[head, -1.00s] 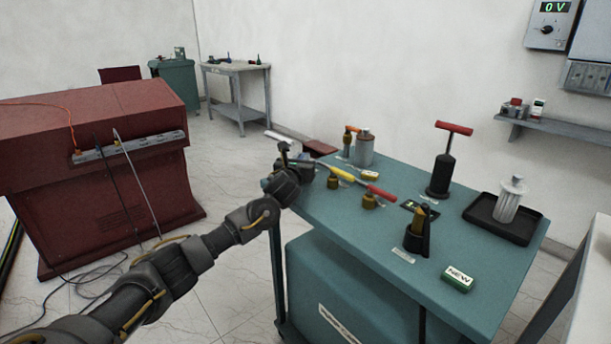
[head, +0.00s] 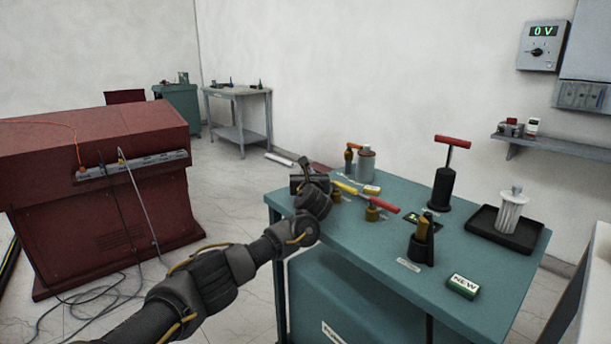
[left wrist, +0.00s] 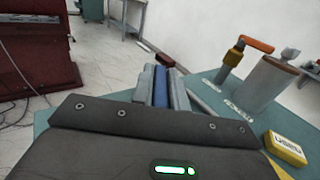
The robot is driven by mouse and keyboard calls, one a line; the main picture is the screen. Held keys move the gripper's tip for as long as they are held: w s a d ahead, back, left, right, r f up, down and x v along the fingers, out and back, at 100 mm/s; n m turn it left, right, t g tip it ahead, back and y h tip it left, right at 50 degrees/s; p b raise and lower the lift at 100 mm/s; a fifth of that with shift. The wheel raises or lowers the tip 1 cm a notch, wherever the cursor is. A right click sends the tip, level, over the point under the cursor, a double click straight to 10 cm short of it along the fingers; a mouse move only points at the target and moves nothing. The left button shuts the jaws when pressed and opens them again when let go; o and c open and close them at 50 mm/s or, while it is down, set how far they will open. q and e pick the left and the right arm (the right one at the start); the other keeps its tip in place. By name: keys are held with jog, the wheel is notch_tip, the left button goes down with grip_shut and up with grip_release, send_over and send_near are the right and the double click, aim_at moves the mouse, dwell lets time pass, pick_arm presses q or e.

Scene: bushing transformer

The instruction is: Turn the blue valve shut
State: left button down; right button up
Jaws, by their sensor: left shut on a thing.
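In the left wrist view, a blue bar-like part (left wrist: 161,84), which looks like the blue valve's handle, lies between the two grey fingers of my left gripper (left wrist: 163,92). The gripper is shut on it. The rest of the valve is hidden behind the gripper body. In the head view my left gripper (head: 304,168) is at the far left corner of the teal table (head: 330,240), where it covers the blue valve. My right gripper is in neither view.
An orange-handled valve (head: 352,153) and a grey canister (head: 366,162) stand just right of my left gripper. A yellow-and-red tool (head: 384,203), brass fittings, a red-handled pump (head: 443,182) and a black tray (head: 486,231) stand further right. A red cabinet (head: 100,220) stands left.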

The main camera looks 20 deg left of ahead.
pick_arm(q)
jog(key=shift+a, duration=0.15)
jog(key=c, duration=1.4)
grip_release()
jog(key=shift+s+d, duration=0.1)
jog(key=shift+d, duration=0.1)
